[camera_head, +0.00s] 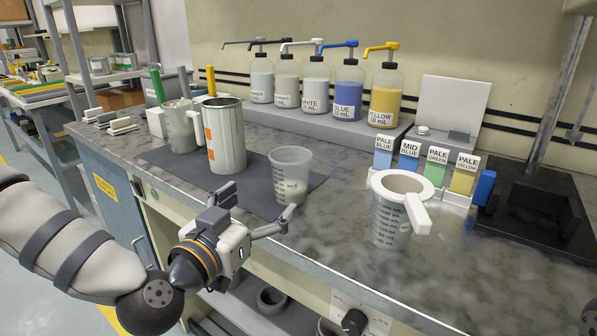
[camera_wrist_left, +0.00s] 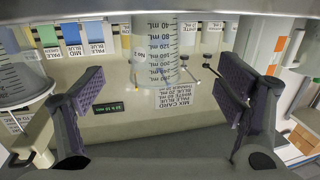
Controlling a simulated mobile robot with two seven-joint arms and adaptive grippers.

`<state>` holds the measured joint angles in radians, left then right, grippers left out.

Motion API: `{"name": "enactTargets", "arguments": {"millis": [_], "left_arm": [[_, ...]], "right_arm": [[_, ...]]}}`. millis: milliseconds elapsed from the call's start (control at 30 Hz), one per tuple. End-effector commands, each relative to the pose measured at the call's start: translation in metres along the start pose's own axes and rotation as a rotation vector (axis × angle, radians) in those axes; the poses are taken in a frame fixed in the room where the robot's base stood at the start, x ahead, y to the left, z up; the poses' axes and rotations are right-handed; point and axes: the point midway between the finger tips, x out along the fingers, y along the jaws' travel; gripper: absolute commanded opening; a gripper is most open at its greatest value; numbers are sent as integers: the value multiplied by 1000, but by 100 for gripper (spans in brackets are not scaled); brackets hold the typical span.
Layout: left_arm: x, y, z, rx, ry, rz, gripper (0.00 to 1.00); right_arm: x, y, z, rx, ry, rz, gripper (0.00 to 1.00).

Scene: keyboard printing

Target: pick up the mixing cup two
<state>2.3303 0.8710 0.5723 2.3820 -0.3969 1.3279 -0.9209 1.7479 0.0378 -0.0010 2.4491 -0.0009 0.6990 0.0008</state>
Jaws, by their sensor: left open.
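Mixing cup two (camera_head: 290,176) is a clear, graduated cup standing upright on the dark mat, with a little pale content low inside. My left gripper (camera_head: 260,205) is at the bench's front edge, just in front of the cup. Its jaws are open, and in the wrist view its two purple-padded fingers (camera_wrist_left: 163,98) stand wide apart to either side below the cup, with nothing held. My right gripper is not in view.
A white striped canister (camera_head: 223,138) and another graduated cup (camera_head: 179,128) stand left of cup two. A graduated cup with a white collar and handle (camera_head: 390,228) stands to the right. Pump bottles (camera_head: 348,95) line the back shelf. The mat (camera_head: 180,160) has free room at front.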

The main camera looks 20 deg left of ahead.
Motion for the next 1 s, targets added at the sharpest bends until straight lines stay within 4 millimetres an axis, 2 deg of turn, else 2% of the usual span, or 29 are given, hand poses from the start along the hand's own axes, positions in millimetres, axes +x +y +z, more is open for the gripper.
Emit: {"name": "enactTargets", "arguments": {"millis": [33, 100, 267, 400, 500, 733, 767, 1000], "left_arm": [[12, 0, 6, 0, -8, 0, 87], [25, 0, 7, -1, -9, 0, 87], [45, 2, 7, -1, -9, 1, 87], [72, 8, 11, -3, -11, 1, 87], [86, 8, 9, -3, -10, 1, 87], [89, 8, 7, -3, -8, 3, 87], [89, 8, 7, -3, -8, 3, 84], [89, 8, 7, -3, -8, 2, 32]], "right_arm": [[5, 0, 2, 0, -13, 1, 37], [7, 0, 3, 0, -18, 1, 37], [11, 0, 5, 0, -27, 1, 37], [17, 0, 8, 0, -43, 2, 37], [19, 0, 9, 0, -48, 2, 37], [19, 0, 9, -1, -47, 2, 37], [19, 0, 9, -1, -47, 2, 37], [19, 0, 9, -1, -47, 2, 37]]}}
